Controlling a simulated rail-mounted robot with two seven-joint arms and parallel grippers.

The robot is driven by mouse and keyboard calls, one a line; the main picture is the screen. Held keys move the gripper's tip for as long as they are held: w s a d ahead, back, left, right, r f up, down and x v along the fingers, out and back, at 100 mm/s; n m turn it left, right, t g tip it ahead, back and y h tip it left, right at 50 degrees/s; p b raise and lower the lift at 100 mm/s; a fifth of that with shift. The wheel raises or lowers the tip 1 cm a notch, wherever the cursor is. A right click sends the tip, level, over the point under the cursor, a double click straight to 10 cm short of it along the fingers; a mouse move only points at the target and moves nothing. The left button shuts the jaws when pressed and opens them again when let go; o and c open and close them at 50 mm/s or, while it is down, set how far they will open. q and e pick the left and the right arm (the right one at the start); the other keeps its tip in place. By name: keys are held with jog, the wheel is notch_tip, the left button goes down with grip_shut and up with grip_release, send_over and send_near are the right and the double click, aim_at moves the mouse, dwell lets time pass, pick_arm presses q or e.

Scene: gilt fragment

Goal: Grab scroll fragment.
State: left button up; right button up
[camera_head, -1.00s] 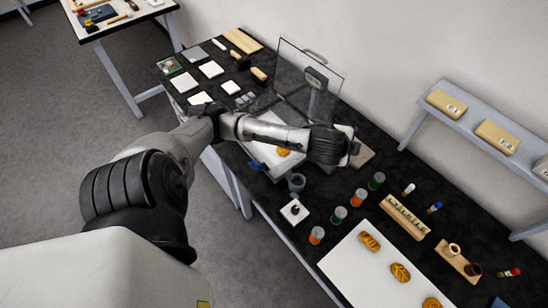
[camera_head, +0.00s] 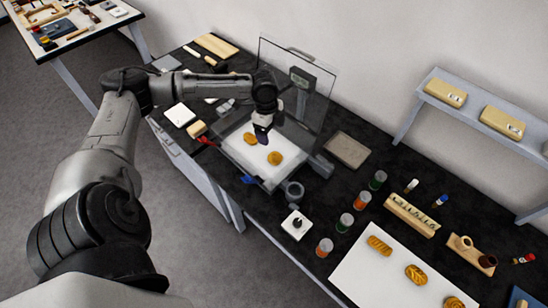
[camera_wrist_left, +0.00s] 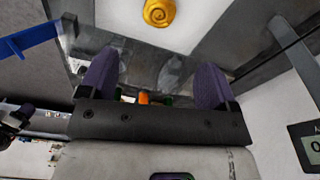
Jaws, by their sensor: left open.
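My left gripper (camera_head: 262,134) is over the tray, close to both pieces, pointing down. In the left wrist view its two purple fingers (camera_wrist_left: 155,82) stand apart with nothing between them. A gold spiral scroll piece (camera_wrist_left: 159,12) lies on white beyond the fingertips, cut by the top edge. I cannot tell which of the two tray pieces it is. My right gripper is not in view.
The clear panel (camera_head: 318,95) stands just behind my gripper, with a digital display (camera_head: 301,78). More gold pieces lie on a white sheet (camera_head: 370,278). A tan tile (camera_head: 347,150) lies beyond.

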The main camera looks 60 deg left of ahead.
pick_arm(q)
send_over(275, 156)
jog(key=a, duration=0.1)
jog(key=f, duration=0.7)
jog(key=shift+s+f+b, duration=0.2)
jog(key=shift+f+b, duration=0.1)
jog(key=shift+b, duration=0.1)
jog(key=shift+w+d+f+b, duration=0.1)
jog(key=shift+d+f+b, duration=0.15)
jog(key=shift+f, duration=1.1)
jog(key=shift+w+d+f+b, duration=0.1)
jog(key=shift+d+f, duration=0.1)
jog(key=shift+f, duration=1.1)
jog(key=c, duration=1)
